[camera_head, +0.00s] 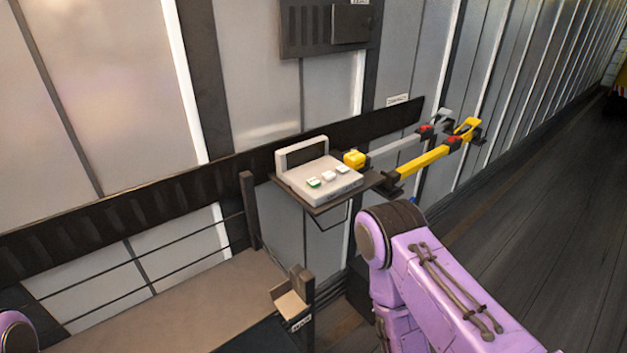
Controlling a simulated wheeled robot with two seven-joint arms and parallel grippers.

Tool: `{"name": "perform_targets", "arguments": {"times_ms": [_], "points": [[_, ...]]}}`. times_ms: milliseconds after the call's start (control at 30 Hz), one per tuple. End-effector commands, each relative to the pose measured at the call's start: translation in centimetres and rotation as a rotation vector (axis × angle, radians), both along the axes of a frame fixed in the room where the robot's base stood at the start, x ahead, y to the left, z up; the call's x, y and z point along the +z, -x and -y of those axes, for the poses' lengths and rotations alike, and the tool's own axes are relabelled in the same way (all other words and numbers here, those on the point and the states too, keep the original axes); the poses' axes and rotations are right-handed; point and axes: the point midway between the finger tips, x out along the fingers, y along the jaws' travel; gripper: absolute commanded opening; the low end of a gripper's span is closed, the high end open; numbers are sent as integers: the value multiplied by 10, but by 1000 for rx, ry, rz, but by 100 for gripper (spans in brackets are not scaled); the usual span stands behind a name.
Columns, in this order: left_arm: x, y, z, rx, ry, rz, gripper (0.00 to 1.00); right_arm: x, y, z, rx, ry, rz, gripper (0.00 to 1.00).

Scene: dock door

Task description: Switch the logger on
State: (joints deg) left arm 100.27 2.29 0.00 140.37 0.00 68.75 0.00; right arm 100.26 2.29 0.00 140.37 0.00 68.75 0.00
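A white box with an upright handle frame (335,190), which looks like the logger, sits on a small dark wall shelf (325,207). Its sloping top has one green button (314,183) and two white buttons (329,175). No lit lamp can be made out on it. Neither gripper is in view. A purple link of my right arm stands at the lower right, below and to the right of the shelf. A bit of my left arm shows at the bottom left corner.
A grey bar (395,145) and a yellow bar (423,163) with red parts run along the wall. A dark panel (330,25) hangs above. A brown bench top (190,300) lies at lower left, with a small labelled holder (291,304).

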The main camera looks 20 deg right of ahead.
Motion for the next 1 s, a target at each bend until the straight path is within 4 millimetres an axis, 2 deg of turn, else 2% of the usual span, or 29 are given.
{"name": "perform_targets", "arguments": {"times_ms": [33, 133, 167, 1000], "points": [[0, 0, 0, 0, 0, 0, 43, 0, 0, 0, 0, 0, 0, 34], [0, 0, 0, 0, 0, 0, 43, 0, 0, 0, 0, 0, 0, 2], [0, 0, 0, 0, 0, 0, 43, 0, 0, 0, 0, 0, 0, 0], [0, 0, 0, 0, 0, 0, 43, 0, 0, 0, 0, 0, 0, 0]]}}
